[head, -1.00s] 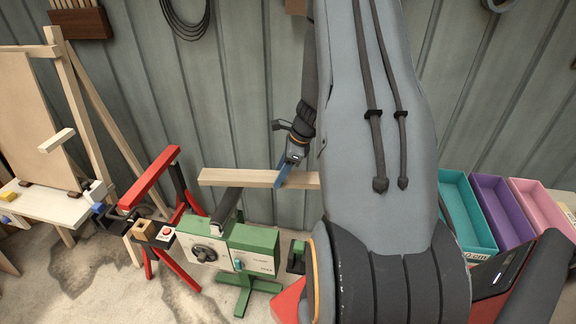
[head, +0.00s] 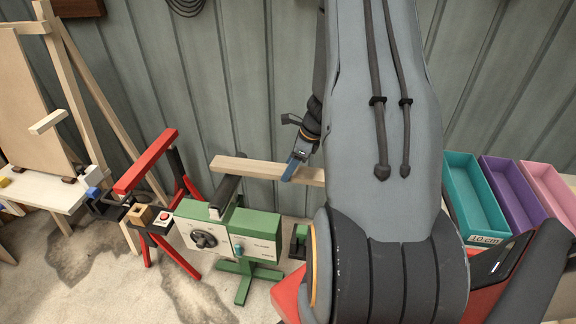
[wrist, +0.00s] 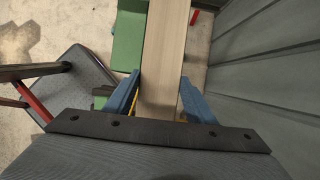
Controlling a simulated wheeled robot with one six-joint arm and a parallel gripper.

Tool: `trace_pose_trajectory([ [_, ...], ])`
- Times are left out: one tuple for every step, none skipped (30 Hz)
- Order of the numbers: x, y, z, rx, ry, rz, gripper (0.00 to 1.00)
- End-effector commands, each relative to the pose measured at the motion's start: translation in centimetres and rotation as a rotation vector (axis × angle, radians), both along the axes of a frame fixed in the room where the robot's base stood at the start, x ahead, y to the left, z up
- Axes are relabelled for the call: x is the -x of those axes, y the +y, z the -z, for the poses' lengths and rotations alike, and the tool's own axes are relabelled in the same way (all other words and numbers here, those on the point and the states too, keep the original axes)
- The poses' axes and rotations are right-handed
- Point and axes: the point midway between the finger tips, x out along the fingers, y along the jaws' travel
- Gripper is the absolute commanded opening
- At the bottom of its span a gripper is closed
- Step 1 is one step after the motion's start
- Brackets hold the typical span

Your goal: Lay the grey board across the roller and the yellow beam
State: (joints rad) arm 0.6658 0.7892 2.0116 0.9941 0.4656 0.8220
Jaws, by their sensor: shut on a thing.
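My gripper (head: 293,170) has blue fingers and is shut on a long pale wooden board (head: 245,168). In the wrist view the board (wrist: 166,45) runs away between the fingertips (wrist: 160,92). No grey board shows apart from this pale one. A dark roller (head: 226,191) sits on top of the green and white machine (head: 226,232). In the head view the board's left part passes behind the roller's upper end; I cannot tell whether they touch. A red beam (head: 146,161) on a red trestle stands left of the machine, clear of the board's left end. No yellow beam is seen.
A wooden easel with a pale table (head: 52,196) stands at the far left. Teal (head: 476,197), purple (head: 510,197) and pink (head: 545,185) bins stand at the right. A ribbed grey wall (head: 250,90) closes the back, near the board in the wrist view.

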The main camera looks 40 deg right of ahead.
Motion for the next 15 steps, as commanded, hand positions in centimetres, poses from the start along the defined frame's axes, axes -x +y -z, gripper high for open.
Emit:
trace_pose_trajectory([
  [-0.1, -0.03, 0.66, 0.001, -0.001, 0.0, 0.14],
  [-0.1, -0.02, 0.84, 0.001, -0.001, -0.001, 0.14],
  [-0.08, -0.02, 1.03, 0.0, 0.0, -0.001, 0.14],
  [-0.07, -0.02, 1.15, 0.001, -0.001, -0.002, 0.14],
  [-0.06, -0.01, 1.23, 0.001, -0.001, -0.002, 0.14],
  [-0.06, 0.0, 1.3, 0.001, -0.001, -0.002, 0.14],
  [-0.05, -0.01, 1.33, 0.001, -0.001, -0.002, 0.14],
  [-0.04, -0.01, 1.33, 0.001, -0.001, -0.002, 0.14],
  [-0.03, 0.0, 1.32, 0.001, -0.001, -0.002, 0.14],
  [-0.03, 0.0, 1.3, 0.001, -0.001, -0.002, 0.14],
  [-0.02, 0.0, 1.29, 0.001, -0.001, -0.002, 0.14],
  [-0.02, 0.0, 1.27, 0.001, -0.001, -0.002, 0.14],
  [-0.02, 0.0, 1.27, 0.001, -0.001, -0.002, 0.14],
  [-0.02, 0.0, 1.27, 0.001, -0.001, -0.002, 0.14],
  [-0.02, 0.0, 1.27, 0.001, -0.001, -0.002, 0.14],
])
